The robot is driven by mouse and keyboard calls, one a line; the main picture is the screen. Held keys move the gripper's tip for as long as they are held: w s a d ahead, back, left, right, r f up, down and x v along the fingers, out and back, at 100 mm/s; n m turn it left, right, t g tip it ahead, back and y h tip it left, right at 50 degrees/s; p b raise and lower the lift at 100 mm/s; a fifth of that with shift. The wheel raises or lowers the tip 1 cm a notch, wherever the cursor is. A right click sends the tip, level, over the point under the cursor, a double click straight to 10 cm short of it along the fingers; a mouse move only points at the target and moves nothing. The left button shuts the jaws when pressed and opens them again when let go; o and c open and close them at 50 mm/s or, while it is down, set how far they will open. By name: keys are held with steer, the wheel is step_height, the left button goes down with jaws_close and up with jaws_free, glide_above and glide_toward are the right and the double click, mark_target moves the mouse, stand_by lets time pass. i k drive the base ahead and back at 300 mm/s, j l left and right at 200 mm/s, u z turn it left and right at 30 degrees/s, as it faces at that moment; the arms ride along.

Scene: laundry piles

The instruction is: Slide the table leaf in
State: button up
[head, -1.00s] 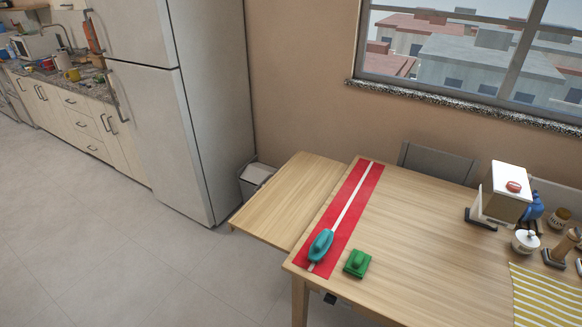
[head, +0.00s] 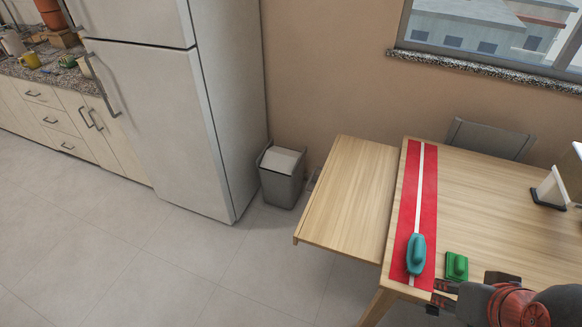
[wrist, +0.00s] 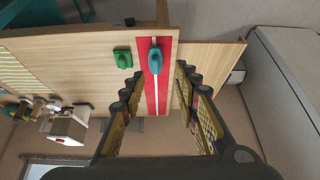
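The table leaf (head: 345,200) is a light wood panel. It sticks out from the left end of the wooden table (head: 490,205), slightly below the tabletop. In the wrist view the leaf (wrist: 210,58) lies right of the red strip. My gripper (head: 439,296) is at the table's near edge, right of the leaf and apart from it. In the wrist view my gripper (wrist: 158,82) has its fingers spread wide, with nothing held between them. The leaf's inner edge is hidden at the tabletop.
A red runner with a white stripe (head: 428,190) lies along the table's left end. A teal iron-like object (head: 416,255) rests on it, and a green block (head: 456,266) is beside it. A grey bin (head: 281,178) and fridge (head: 165,110) stand left. Floor (head: 250,275) before the leaf is clear.

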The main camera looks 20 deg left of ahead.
mark_target(347, 213)
steer(key=i+j, duration=0.1)
steer(key=j, duration=0.9)
steer(key=i+j, duration=0.1)
steer(key=j, duration=0.9)
steer(key=i+l+u, duration=0.15)
steer(key=i+u, duration=0.3)
steer(key=i, duration=0.55)
